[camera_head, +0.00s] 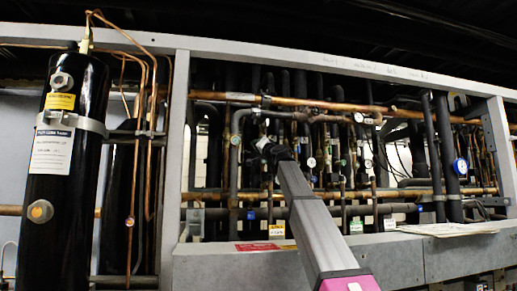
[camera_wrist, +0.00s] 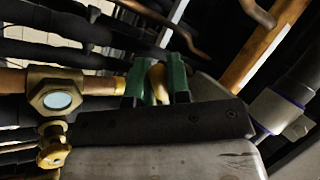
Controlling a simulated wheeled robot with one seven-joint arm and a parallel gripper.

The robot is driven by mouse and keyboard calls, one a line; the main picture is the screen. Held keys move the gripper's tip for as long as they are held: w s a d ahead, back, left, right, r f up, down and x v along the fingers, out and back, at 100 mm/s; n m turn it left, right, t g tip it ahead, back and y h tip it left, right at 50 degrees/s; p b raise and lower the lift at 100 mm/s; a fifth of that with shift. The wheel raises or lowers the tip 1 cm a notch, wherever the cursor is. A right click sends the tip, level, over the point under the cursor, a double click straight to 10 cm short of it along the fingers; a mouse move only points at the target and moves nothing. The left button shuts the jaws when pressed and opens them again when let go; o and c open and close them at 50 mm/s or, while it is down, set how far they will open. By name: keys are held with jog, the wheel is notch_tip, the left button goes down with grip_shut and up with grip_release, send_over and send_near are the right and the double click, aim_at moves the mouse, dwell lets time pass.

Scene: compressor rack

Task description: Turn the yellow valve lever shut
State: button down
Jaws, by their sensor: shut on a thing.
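The yellow valve lever (camera_wrist: 157,80) shows in the wrist view as a small rounded yellow piece, upright in the picture. My gripper (camera_wrist: 157,84) has two green fingertips, one on each side of the lever, closed on it. The valve body below is hidden behind the dark gripper housing. In the head view my gripper (camera_head: 266,146) is small and dark among the pipes inside the rack, and the lever cannot be made out there.
A brass fitting with a round sight glass (camera_wrist: 60,100) sits left of my gripper on a copper pipe (camera_wrist: 12,82). A pipe with a grey collar (camera_wrist: 275,112) is close on the right. A black cylinder (camera_head: 62,190) stands at the left. A grey rail (camera_head: 395,262) runs below the pipes.

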jog(key=shift+s+a+r+m+t+h, duration=0.15)
jog(key=shift+m+t, duration=0.15)
jog(key=shift+m, duration=0.2)
jog(key=shift+w+a+r+m+t+h, duration=0.15)
jog(key=shift+m+t, duration=0.15)
jog(key=shift+m, duration=0.2)
jog(key=shift+s+d, duration=0.1)
jog(key=c, duration=1.1)
grip_release()
jog(key=v, duration=1)
jog(key=shift+s+d+f, duration=0.2)
jog(key=shift+s+f, duration=0.05)
jog(key=shift+f, duration=0.05)
jog(key=shift+c, duration=0.2)
